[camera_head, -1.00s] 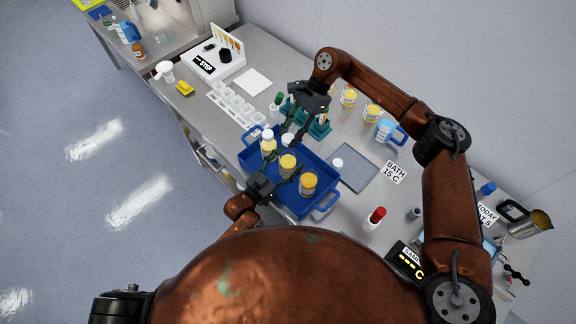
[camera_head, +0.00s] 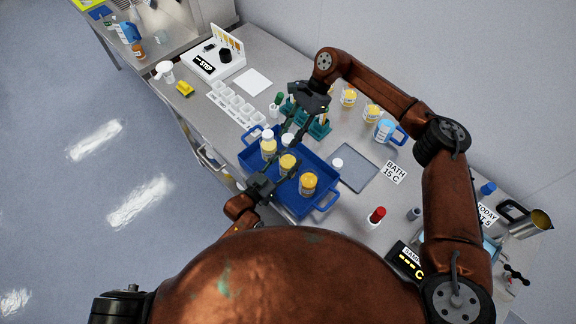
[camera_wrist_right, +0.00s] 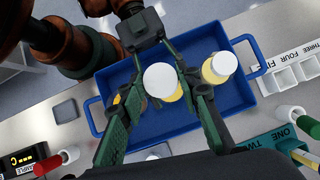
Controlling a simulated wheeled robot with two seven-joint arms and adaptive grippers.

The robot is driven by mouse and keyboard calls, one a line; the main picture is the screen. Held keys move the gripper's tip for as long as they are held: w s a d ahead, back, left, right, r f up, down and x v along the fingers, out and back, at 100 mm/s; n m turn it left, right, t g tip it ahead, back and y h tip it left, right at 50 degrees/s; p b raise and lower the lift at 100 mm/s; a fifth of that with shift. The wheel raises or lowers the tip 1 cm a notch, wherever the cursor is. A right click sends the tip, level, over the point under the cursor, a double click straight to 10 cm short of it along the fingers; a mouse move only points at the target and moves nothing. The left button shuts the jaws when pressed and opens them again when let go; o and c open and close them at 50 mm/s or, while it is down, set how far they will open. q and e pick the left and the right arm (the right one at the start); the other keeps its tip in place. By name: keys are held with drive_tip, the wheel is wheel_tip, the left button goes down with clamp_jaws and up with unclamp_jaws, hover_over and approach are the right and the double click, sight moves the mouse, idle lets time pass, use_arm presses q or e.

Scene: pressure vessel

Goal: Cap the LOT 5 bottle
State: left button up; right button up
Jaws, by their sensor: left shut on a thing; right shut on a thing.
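The blue tray (camera_head: 322,202) holds three bottles with yellow contents. The nearest bottle (camera_head: 308,185) has an orange-yellow top. The far bottle (camera_head: 269,150) wears a white cap. My left gripper (camera_head: 286,172) is shut on the middle bottle (camera_head: 288,162); the bottle also shows in the right wrist view (camera_wrist_right: 180,93). My right gripper (camera_head: 289,141) points down and is shut on a white cap (camera_wrist_right: 161,80). The cap appears above the middle bottle; I cannot tell if they touch. The bottle labels are not readable, so I cannot tell which is LOT 5.
Another white cap (camera_head: 337,163) lies on a grey mat (camera_head: 357,176) right of the tray. A teal tube rack (camera_head: 320,128) stands behind the tray. A red-capped tube (camera_head: 377,215) stands at the front right. White compartments (camera_head: 237,104) lie to the left.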

hover_over(287, 152)
drive_tip(key=shift+w+d+f, duration=0.1)
drive_tip(key=shift+d+f, duration=0.15)
drive_tip(key=shift+f, duration=1)
drive_tip(key=shift+w+d+f, duration=0.1)
drive_tip(key=shift+d+f, duration=0.1)
drive_tip(key=shift+f, duration=1)
drive_tip(key=shift+f, duration=0.1)
drive_tip(key=shift+f, duration=0.8)
drive_tip(key=shift+f, duration=0.6)
drive_tip(key=m+t, duration=0.2)
drive_tip(key=m, duration=0.1)
drive_tip(key=m+y, duration=0.1)
drive_tip(key=m, duration=0.1)
drive_tip(key=shift+s+d+t, duration=0.2)
drive_tip(key=shift+d+t, duration=0.05)
drive_tip(key=shift+t, duration=0.15)
drive_tip(key=m+t, duration=0.1)
drive_tip(key=m, duration=0.1)
drive_tip(key=m+t, duration=0.2)
drive_tip(key=m, duration=0.1)
drive_tip(key=shift+s+a, duration=0.1)
drive_tip(key=o, duration=0.7)
